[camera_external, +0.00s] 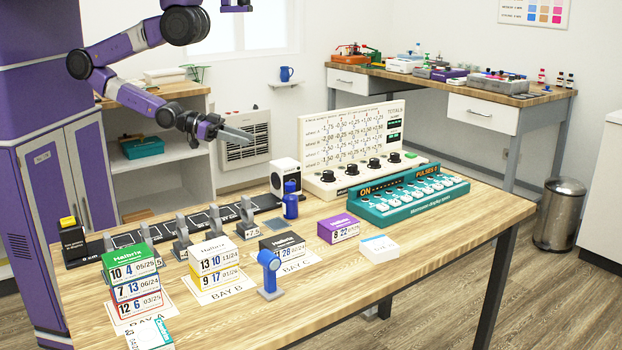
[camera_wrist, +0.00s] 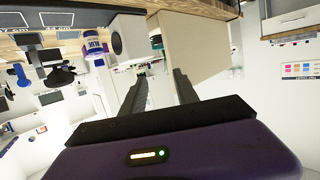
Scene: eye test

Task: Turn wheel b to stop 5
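The cream wheel unit (camera_external: 330,188) stands at the back of the table, with a row of several black knobs and an upright printed panel (camera_external: 352,135) behind them. The second knob from the left (camera_external: 352,169) may be wheel b. The knob labels and pointers are too small to read. My gripper (camera_external: 246,136) is in the air to the left of the unit, touching nothing. In the wrist view its two fingers (camera_wrist: 158,78) are apart with nothing held between them. A plain beige board (camera_wrist: 190,45), likely the panel's back, shows beyond them; the knobs are hidden there.
A white box with a round black face (camera_external: 285,177) and a blue bottle (camera_external: 290,203) stand left of the unit. A teal console (camera_external: 410,203) stands in front of it. Stacked boxes (camera_external: 133,275) and a blue stand (camera_external: 269,275) occupy the front left. The table's right end is clear.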

